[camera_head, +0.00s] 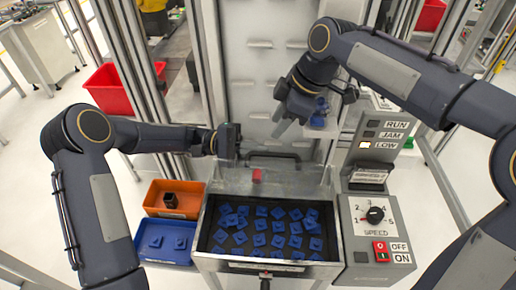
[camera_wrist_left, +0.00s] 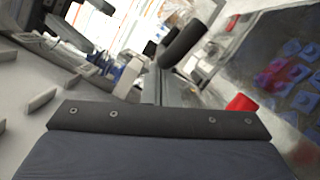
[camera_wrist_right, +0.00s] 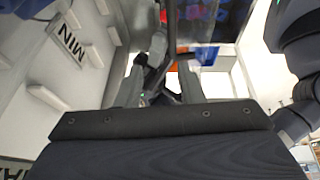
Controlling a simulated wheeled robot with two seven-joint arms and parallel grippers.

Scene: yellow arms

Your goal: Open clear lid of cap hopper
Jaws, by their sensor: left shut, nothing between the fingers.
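The cap hopper (camera_head: 340,235) stands at the front centre with several blue caps (camera_head: 265,232) in it. Its clear lid (camera_head: 295,182) shows faintly as a see-through panel at the hopper's back, with a red tab (camera_head: 257,175) on it; its exact angle is hard to tell. The red tab also shows in the left wrist view (camera_wrist_left: 242,103). My left gripper (camera_head: 230,142) is shut and empty, behind and left of the red tab, near a black bar handle (camera_head: 272,155). My right gripper (camera_head: 292,118) is open above and behind the hopper; its fingers stand apart in the right wrist view (camera_wrist_right: 155,85).
A control panel (camera_head: 348,212) with a speed dial (camera_head: 375,214) stands right of the hopper. An orange bin (camera_head: 190,201) and a blue bin (camera_head: 150,236) sit at its left. A grey panel (camera_head: 258,75) rises behind. A red crate (camera_head: 110,88) is farther back.

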